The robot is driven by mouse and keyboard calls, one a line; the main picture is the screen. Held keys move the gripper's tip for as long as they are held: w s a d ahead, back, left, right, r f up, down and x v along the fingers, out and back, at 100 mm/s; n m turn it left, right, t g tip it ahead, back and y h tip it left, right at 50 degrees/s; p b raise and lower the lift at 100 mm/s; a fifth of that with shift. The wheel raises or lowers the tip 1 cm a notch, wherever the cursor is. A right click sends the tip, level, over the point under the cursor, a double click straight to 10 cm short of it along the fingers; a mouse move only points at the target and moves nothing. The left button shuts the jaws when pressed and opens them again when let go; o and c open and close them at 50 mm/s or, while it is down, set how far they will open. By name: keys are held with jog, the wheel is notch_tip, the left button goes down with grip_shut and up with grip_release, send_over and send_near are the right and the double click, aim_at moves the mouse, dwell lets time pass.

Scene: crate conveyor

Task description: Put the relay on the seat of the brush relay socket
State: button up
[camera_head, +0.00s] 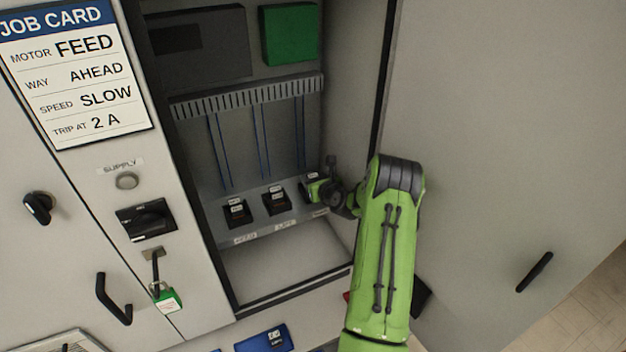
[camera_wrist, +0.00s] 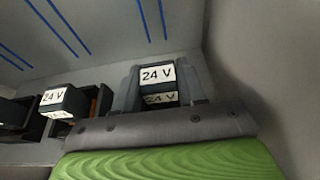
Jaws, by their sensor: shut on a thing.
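The relay (camera_wrist: 158,76), a dark block with a white "24 V" label, is between the two fingers of my gripper (camera_wrist: 160,92), which is shut on it. In the head view my gripper (camera_head: 316,186) is at the right end of the shelf. The third socket, beneath it, is mostly hidden by my gripper and its name label is not readable. I cannot tell whether the relay touches the seat. Two other dark sockets, one labelled FEED (camera_head: 237,213) and one labelled LIFT (camera_head: 276,203), stand to the left, each with a white-labelled block in it.
The cabinet's right inner wall (camera_wrist: 245,70) is close to my gripper. A slotted duct (camera_head: 250,95) and blue wires run above the shelf. A blue tray (camera_head: 250,345) holds a dark, white-labelled block below. A job card (camera_head: 75,72) reads FEED, AHEAD, SLOW, 2 A.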

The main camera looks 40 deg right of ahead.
jog(key=shift+f, duration=0.1)
jog(key=shift+f, duration=0.15)
jog(key=o, duration=1.1)
